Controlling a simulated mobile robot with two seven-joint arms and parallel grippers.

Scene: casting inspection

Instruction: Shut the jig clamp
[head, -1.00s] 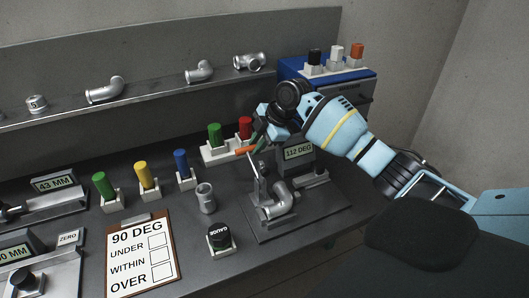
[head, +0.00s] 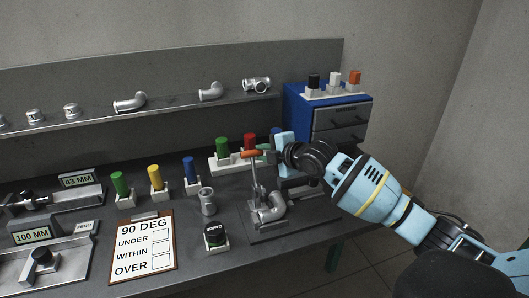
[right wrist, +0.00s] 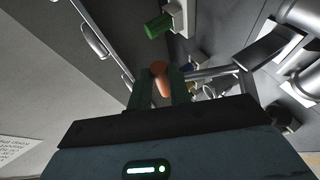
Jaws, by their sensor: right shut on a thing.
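The jig clamp (head: 257,178) stands at the right of the bench, its lever upright and its orange handle (head: 249,154) at the top. A silver elbow casting (head: 271,209) sits in the jig, on a dark base plate (head: 290,226). My right gripper (head: 264,150) comes in from the right and is shut on the orange handle. In the right wrist view the handle (right wrist: 160,77) lies between the two dark fingers. My arm hides the angle display behind the jig. My left gripper is not in view.
Green, red and blue markers stand in a white holder (head: 228,164) behind the jig. A GAUGE plug (head: 215,235), a short pipe fitting (head: 206,201) and a clipboard (head: 145,248) lie to the left. A blue drawer cabinet (head: 305,118) stands behind my right arm.

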